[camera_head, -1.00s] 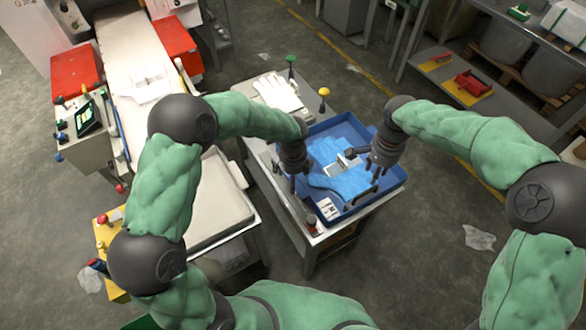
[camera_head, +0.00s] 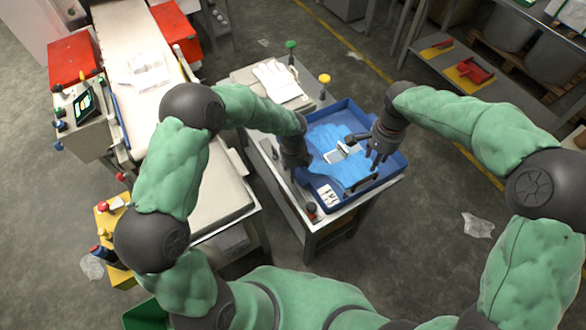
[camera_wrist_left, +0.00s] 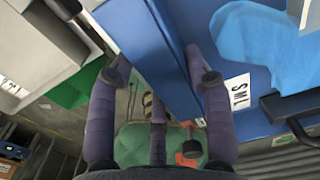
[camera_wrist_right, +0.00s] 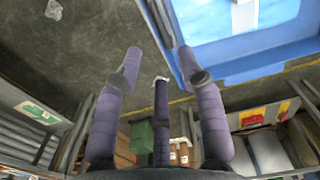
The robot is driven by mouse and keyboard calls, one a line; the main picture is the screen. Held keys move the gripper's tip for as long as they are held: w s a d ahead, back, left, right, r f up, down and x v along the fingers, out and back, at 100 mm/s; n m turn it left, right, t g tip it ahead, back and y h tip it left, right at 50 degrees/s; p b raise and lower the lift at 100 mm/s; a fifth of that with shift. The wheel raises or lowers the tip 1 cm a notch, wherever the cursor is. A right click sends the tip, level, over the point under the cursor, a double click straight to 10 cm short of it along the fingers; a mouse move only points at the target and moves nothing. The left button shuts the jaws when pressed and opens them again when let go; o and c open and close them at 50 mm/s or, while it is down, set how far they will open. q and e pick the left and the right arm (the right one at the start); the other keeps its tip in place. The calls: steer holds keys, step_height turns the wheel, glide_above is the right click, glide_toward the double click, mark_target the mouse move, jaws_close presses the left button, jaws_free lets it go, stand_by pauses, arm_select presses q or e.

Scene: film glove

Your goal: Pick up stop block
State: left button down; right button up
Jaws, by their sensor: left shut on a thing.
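The blue tray (camera_head: 398,157) stands on the grey table; its wall also shows in the left wrist view (camera_wrist_left: 160,50). My left gripper (camera_head: 299,166) is at the tray's left wall, with its fingers (camera_wrist_left: 153,78) on either side of that wall, and is shut on it. A dark bar (camera_head: 361,186) lies along the tray's near side and shows in the left wrist view (camera_wrist_left: 290,104). I cannot tell whether it is the stop block.
White gloves (camera_head: 277,80), a green knob (camera_head: 291,45) and a yellow knob (camera_head: 324,79) are behind. A conveyor (camera_head: 135,60) stands left.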

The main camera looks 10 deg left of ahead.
steer(key=shift+o, duration=1.1)
steer(key=m, duration=0.2)
glide_above(368, 178)
step_height(368, 178, down, 6)
steer(key=shift+w, duration=0.1)
steer(key=shift+s+f, duration=0.15)
steer(key=shift+f, duration=1.2)
steer(key=shift+s+f, duration=0.15)
steer(key=shift+f, duration=1.15)
jaws_close()
steer(key=shift+w+r, duration=0.1)
